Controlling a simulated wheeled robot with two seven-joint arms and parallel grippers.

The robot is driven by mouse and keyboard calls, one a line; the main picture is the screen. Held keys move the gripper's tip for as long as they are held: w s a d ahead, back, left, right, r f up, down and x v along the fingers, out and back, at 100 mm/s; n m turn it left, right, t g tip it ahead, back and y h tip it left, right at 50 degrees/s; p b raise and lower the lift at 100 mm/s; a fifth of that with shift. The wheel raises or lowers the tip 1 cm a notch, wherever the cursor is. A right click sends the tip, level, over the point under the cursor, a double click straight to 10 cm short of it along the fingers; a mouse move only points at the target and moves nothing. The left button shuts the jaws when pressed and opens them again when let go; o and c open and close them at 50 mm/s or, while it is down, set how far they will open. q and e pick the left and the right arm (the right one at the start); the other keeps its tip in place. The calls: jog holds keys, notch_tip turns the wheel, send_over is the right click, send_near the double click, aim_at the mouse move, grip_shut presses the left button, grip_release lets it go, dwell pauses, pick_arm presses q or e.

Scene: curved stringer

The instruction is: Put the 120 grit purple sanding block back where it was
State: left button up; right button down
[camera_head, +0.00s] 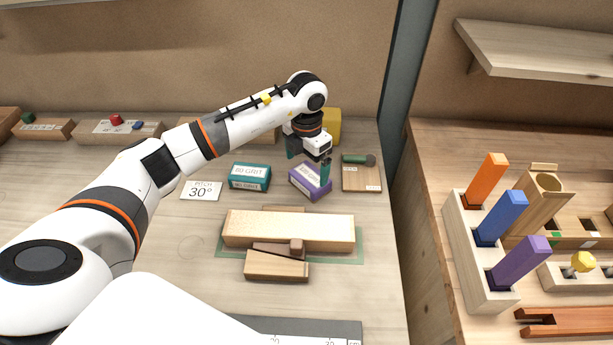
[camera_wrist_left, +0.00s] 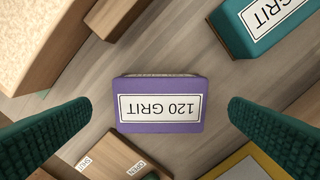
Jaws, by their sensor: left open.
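The purple sanding block (camera_head: 309,184) lies on the bench, right of the teal sanding block (camera_head: 249,176). In the left wrist view the purple block (camera_wrist_left: 161,88) shows its "120 GRIT" label upside down. My left gripper (camera_head: 309,162) is open above the purple block. In the left wrist view its two fingers (camera_wrist_left: 159,118) stand apart on either side of the purple block, with a gap to it on both sides. The teal block (camera_wrist_left: 258,22) shows at the upper right there. My right gripper does not show.
A wooden open/shut board (camera_head: 361,180) with a green-handled tool is close on the right. A yellow object (camera_head: 333,125) stands behind the gripper. A pale wood beam (camera_head: 288,230) lies in front, and a "PITCH 30°" card (camera_head: 201,190) lies left. A rack (camera_head: 470,258) with coloured bars stands right.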

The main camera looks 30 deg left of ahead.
aim_at(306, 178)
pick_arm(q)
notch_tip(306, 178, up, 7)
jog(key=b, duration=0.1)
jog(key=shift+f, duration=0.2)
jog(key=shift+s, duration=0.1)
dwell(0.4)
